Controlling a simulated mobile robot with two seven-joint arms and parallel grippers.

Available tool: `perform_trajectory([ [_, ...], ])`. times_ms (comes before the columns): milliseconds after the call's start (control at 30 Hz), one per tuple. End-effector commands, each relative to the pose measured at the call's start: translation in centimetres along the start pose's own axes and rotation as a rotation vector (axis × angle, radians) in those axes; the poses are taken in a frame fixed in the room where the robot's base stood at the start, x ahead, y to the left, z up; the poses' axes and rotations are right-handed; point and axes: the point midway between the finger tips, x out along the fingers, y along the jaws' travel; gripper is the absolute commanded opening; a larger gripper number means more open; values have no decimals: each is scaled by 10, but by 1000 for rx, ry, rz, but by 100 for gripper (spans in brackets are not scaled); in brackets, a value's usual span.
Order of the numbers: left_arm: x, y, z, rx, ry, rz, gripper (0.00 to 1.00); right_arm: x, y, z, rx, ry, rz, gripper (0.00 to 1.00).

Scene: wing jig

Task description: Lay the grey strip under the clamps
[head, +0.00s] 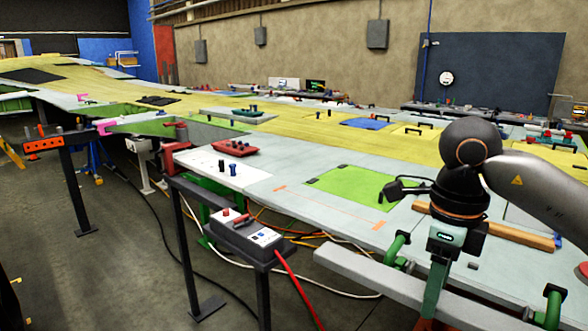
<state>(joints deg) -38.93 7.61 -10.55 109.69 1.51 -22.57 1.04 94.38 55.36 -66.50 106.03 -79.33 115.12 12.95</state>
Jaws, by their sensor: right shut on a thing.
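The grey strip (372,278) is a long, light grey bar at the lower right, running along the near edge of the wing jig's surface. My right gripper (429,318) comes down over the strip from the right and is shut on it; its fingertips are partly cut off by the bottom edge. Green clamps stand beside the strip: one clamp (398,246) left of my gripper, another clamp (553,306) at the far right. The strip appears on the near side of the clamps; whether any part lies under them I cannot tell. My left gripper is out of view.
A wooden bar (508,234) lies on the surface behind my right gripper. A green panel (350,194) lies to its left. A grey control box (243,236) on a post, with a red cable, stands in front of the jig. Floor at lower left is mostly open.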

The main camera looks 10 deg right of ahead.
Motion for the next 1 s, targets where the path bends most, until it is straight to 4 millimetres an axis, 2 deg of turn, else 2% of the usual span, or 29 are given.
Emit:
perform_trajectory([
  [33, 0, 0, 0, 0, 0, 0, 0, 12, 2, 20, 16, 7, 10, 0],
  [100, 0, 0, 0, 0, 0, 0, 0, 30, 2, 40, 63, 7, 11, 0],
  [300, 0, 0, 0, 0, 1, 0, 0, 87, 6, 71, 226, 7, 11, 0],
  [500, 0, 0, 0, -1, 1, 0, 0, 143, 17, 81, 415, 5, 8, 0],
  [600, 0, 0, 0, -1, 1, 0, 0, 164, 24, 82, 498, 5, 7, 0],
  [933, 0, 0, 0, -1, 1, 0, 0, 224, 48, 77, 777, 3, 1, 0],
  [1000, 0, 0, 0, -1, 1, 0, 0, 224, 46, 80, 713, 0, 0, 0],
])
